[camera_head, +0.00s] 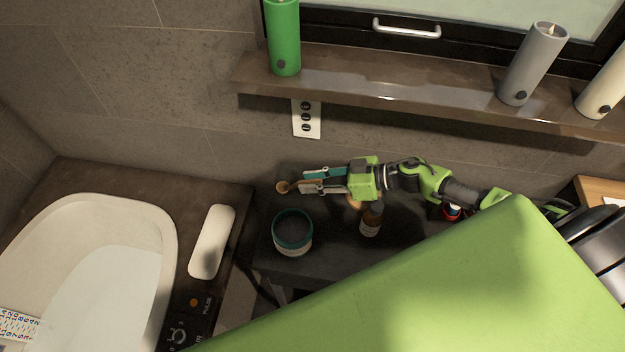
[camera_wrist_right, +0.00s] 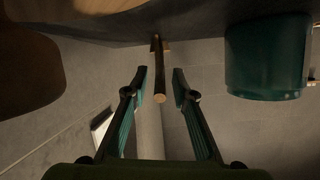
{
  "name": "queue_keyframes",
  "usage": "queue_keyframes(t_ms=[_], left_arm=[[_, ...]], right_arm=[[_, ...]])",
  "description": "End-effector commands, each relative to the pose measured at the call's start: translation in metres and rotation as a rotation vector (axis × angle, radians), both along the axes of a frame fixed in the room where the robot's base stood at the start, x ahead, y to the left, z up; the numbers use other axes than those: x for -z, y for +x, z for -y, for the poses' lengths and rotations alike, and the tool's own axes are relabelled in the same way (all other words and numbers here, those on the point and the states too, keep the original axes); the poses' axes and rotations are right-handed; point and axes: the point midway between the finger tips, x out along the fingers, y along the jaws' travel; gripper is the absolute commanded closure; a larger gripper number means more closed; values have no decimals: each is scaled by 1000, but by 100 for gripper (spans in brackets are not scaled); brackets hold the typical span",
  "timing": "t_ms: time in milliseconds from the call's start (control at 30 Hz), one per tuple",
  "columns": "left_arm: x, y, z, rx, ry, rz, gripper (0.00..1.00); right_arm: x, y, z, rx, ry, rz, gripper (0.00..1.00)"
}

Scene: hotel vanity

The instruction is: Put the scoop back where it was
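The scoop (camera_head: 282,187) is a small wooden piece at the left end of the dark shelf table, just beyond my right gripper's fingertips in the head view. In the wrist view its handle (camera_wrist_right: 159,75) points toward the gripper, with its end between the fingertips. My right gripper (camera_head: 308,180) is open, and in the wrist view (camera_wrist_right: 160,80) gaps show on both sides of the handle. A teal jar (camera_head: 292,245) stands close by and also shows in the wrist view (camera_wrist_right: 265,60). My left gripper is not in view.
A brown bottle (camera_head: 371,220) stands right of the jar; a wooden item (camera_head: 353,203) is partly hidden under my right gripper. The wall ledge (camera_head: 400,88) above holds several candles. A white basin (camera_head: 160,215) and a white oblong item (camera_head: 212,242) are at left.

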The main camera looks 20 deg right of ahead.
Motion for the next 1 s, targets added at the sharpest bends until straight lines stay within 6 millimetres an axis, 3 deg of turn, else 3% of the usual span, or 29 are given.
queue_keyframes(t_ms=[367,800,1000], left_arm=[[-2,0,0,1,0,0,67],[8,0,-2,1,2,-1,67],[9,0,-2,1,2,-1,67]], right_arm=[[-4,0,1,0,-1,1,74],[-31,-46,65,-1,-4,-4,74],[-42,-60,84,0,-1,-3,74]])
